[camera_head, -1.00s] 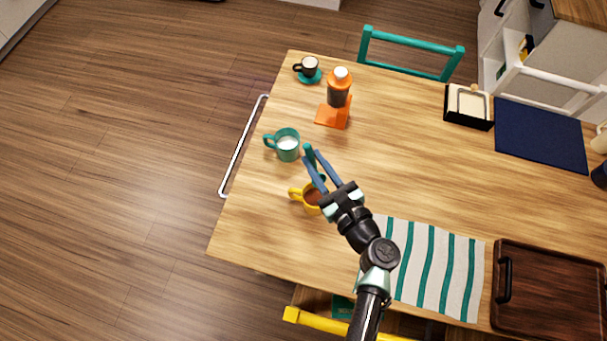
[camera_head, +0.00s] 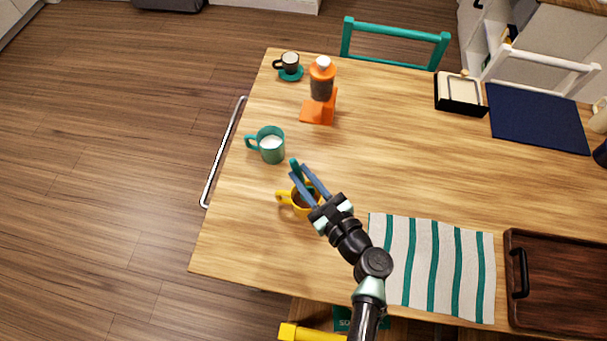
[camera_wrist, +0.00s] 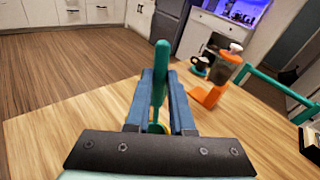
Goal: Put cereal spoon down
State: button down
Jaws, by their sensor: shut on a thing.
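My gripper (camera_head: 299,172) has its two blue fingers closed on a teal spoon (camera_head: 294,167). In the wrist view the spoon's teal upper end (camera_wrist: 161,62) stands upright between the fingers and rises past their tips. A yellow mug (camera_head: 284,196) with dark contents stands on the wooden table (camera_head: 235,235), partly hidden under my gripper. A little yellow shows between the fingers in the wrist view. A teal mug (camera_head: 274,153) with white contents stands just beyond and left of the fingertips.
An orange stand with a bottle (camera_head: 321,88) and a small dark cup on a teal saucer (camera_head: 291,74) stand farther back. A striped cloth (camera_head: 445,270) and a dark tray (camera_head: 560,285) lie to the right. Bare table lies left of the yellow mug and in the middle.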

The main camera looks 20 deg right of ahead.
notch_tip(320, 180, down, 7)
jog(key=b, duration=0.6)
jog(key=c, duration=0.7)
grip_release()
jog(key=f+p+v, duration=0.1)
jog(key=p+v, duration=0.1)
jog(key=v, duration=0.8)
jog(key=shift+f, duration=0.2)
